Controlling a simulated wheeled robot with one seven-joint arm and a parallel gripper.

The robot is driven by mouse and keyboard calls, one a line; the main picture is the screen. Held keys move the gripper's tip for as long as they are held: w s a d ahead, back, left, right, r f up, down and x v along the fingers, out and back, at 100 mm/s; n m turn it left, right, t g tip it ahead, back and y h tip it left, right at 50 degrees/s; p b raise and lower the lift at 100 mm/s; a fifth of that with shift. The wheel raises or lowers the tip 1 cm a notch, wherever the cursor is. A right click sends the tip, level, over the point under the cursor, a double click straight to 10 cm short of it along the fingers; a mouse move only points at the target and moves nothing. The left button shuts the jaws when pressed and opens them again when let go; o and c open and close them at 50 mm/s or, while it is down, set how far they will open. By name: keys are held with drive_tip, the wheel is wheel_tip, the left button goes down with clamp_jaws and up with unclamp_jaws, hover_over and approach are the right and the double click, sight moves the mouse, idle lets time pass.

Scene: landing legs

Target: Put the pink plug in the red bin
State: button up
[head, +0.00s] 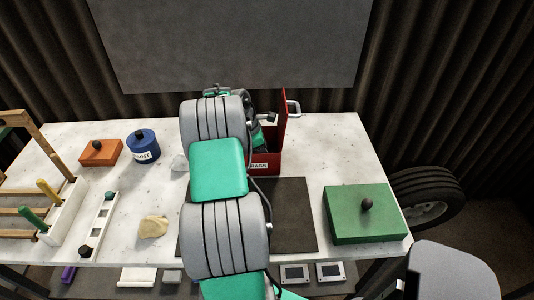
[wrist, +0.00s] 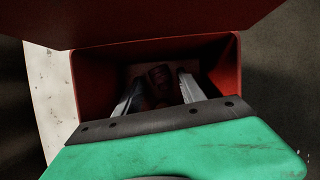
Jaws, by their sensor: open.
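The red bin (head: 268,163), with a label that seems to read RAGS, stands at the back middle of the table, its red lid (head: 283,125) raised. My arm hides its left part in the head view. In the wrist view I look into the bin (wrist: 88,85) from above. My gripper (wrist: 156,82) is open, with its two pale fingers pointing down into the bin. A small dark reddish object (wrist: 159,76) lies between and beyond the fingertips on the bin's floor. It may be the pink plug, but shadow hides its true colour. No other pink plug shows.
A green box (head: 350,226) with a dark knob sits at the right. An orange block (head: 100,153), a blue round container (head: 143,148), a beige cloth (head: 152,227) and a rack (head: 65,215) are at the left. A dark mat (head: 292,220) lies in front of the bin.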

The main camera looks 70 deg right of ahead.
drive_tip(key=p+v, duration=0.1)
drive_tip(key=v, duration=1.1)
drive_tip(key=w+a+r+m+t+h, duration=0.1)
drive_tip(key=w+a+r+t, duration=0.15)
drive_tip(key=w+a, duration=0.55)
drive_tip(key=w+a+r+m+t, duration=0.1)
drive_tip(key=w+a+r, duration=0.3)
drive_tip(key=a, duration=0.7)
drive_tip(key=s+a+f+m+t+y, duration=0.1)
drive_tip(key=s+a+m+t, duration=0.1)
drive_tip(key=a, duration=1.2)
drive_tip(key=s+a+f+m+t+y, duration=0.1)
drive_tip(key=s+a+m+y, duration=0.1)
drive_tip(key=a, duration=1.3)
drive_tip(key=shift+s+a+m+t+y, duration=0.3)
drive_tip(key=shift+s+m+t, duration=0.1)
drive_tip(key=shift+s, duration=0.25)
drive_tip(key=shift+c, duration=0.5)
